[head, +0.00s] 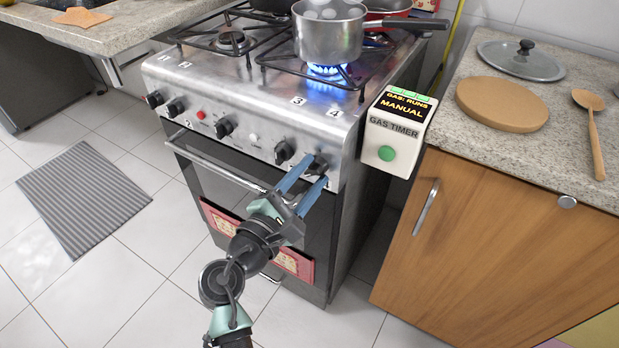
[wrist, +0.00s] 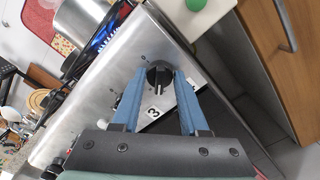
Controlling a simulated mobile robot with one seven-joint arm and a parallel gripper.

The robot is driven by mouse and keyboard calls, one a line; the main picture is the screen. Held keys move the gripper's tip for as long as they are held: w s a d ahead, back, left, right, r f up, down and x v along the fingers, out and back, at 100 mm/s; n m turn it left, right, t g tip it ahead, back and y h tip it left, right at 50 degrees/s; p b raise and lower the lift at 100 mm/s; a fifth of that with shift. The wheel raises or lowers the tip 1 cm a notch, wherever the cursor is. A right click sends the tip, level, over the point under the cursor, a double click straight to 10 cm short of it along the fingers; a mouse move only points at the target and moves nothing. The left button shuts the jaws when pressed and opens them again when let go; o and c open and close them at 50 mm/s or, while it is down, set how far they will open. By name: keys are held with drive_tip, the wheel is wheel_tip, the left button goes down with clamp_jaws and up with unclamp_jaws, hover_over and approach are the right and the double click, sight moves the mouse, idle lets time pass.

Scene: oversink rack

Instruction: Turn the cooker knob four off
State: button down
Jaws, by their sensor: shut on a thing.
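The black cooker knob four (head: 318,165) is the rightmost knob on the steel front panel. My gripper (head: 308,173) reaches it from the front, its two blue fingers on either side of it. Blue flames (head: 328,72) burn under a steel pot (head: 328,35) on the front right burner, behind the label "4".
The neighbouring knob (head: 284,152) is close on the left. The oven handle (head: 215,167) runs below the panel. A white gas timer (head: 390,135) reading "GAS: RUNS MANUAL" is at the cooker's right side, beside the wooden cabinet (head: 490,240).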

drive_tip(key=shift+a+f+m+b, duration=0.1)
drive_tip(key=shift+f+m+b, duration=0.1)
drive_tip(key=shift+m+b, duration=5.35)
drive_tip(key=shift+a+f+m+b, duration=0.15)
drive_tip(key=shift+m+b, duration=3.25)
drive_tip(key=shift+m, duration=4.15)
drive_tip(key=shift+d, duration=0.1)
drive_tip(key=shift+c, duration=2.2)
unclamp_jaws()
drive_tip(key=shift+r, duration=0.1)
drive_tip(key=p+v, duration=0.3)
drive_tip(key=v, duration=1)
drive_tip(key=shift+p, duration=0.3)
